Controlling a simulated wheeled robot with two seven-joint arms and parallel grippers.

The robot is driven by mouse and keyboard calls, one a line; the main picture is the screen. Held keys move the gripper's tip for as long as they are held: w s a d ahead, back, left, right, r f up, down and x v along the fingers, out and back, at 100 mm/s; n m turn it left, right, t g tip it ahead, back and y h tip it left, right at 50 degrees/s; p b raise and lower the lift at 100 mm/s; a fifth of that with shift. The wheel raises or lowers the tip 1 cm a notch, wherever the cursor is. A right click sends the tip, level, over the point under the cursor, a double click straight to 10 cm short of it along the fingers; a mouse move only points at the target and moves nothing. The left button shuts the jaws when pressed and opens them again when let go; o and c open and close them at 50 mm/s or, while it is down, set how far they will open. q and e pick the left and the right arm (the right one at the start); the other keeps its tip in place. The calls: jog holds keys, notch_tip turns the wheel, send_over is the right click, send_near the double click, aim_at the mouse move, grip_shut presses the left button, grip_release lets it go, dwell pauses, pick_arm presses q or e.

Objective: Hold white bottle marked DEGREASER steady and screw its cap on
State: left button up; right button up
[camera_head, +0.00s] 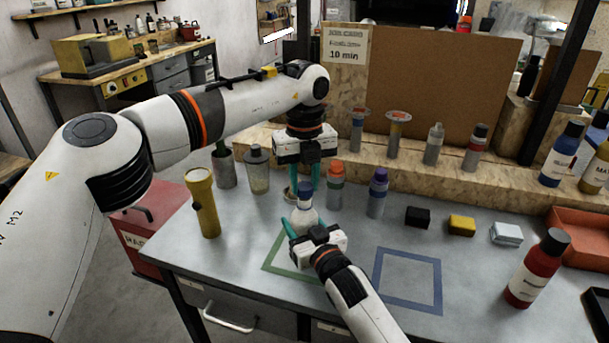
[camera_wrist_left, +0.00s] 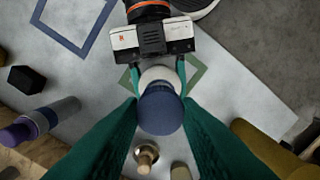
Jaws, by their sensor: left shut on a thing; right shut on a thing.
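The white bottle (camera_head: 304,218) stands upright on the bench within the green square outline (camera_head: 290,271); its label is not readable. A dark blue cap (camera_head: 305,189) sits at the top of its neck, and in the left wrist view the cap (camera_wrist_left: 160,110) covers part of the white bottle (camera_wrist_left: 160,75). My left gripper (camera_head: 305,186) points down from above, its teal fingers shut on the cap. My right gripper (camera_head: 304,224) comes from the front, low, and is shut on the bottle's body. I cannot tell how tightly the cap sits.
Behind stand an orange-capped bottle (camera_head: 335,188) and a purple-capped bottle (camera_head: 377,194). A yellow flashlight (camera_head: 203,203) stands at left. Black (camera_head: 417,217), yellow (camera_head: 461,225) and white blocks (camera_head: 506,233) and a red bottle (camera_head: 537,270) are at right. The blue square outline (camera_head: 408,303) is empty.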

pick_arm(q)
jog(key=shift+f, duration=0.45)
jog(key=shift+f, duration=0.55)
